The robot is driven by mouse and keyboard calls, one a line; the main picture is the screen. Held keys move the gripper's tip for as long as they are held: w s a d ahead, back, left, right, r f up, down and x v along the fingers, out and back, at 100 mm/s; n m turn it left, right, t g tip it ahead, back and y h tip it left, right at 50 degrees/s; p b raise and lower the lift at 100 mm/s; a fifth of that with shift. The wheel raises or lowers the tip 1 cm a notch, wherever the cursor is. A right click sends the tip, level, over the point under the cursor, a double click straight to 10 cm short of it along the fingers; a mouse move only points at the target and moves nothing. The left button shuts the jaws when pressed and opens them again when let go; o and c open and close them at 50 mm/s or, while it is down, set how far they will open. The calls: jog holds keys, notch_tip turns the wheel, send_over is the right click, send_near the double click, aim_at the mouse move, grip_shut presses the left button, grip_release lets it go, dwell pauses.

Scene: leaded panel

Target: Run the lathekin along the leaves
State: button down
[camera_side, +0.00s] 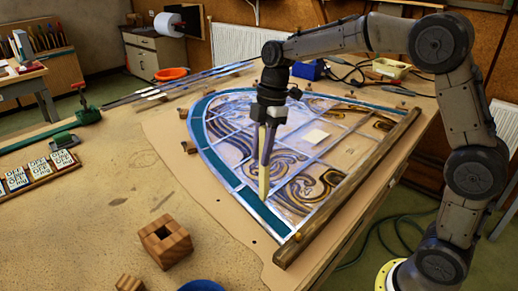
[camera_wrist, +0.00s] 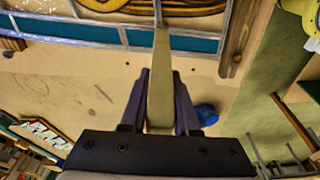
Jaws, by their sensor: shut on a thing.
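The leaded panel (camera_side: 222,127) lies on brown paper on the bench, with a teal glass border, lead strips and swirling amber pieces. My gripper (camera_side: 266,150) is over its lower left part, pointing down. It is shut on the lathekin (camera_side: 264,181), a pale, flat, tapered tool held upright with its tip down at the panel near the teal border. In the wrist view the lathekin (camera_wrist: 160,85) sits between the fingers and its tip overlaps the lead line by the teal strip (camera_wrist: 195,43). I cannot tell whether the tip touches the lead.
A wooden batten (camera_side: 345,190) runs along the panel's right edge. A hollow wooden block (camera_side: 166,243) and a blue object (camera_side: 201,286) stand at the front. Horseshoe nails or small blocks (camera_side: 189,147) edge the panel.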

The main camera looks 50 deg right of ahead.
jog(key=shift+s+a, duration=0.15)
jog(key=shift+s, duration=0.6)
jog(key=shift+s, duration=0.1)
jog(key=s+a, duration=0.2)
jog(key=s, duration=0.8)
jog(key=shift+s, duration=0.15)
dwell(1.0)
jog(key=shift+a, duration=0.1)
notch_tip(320, 180, up, 5)
dwell(0.6)
dwell(0.4)
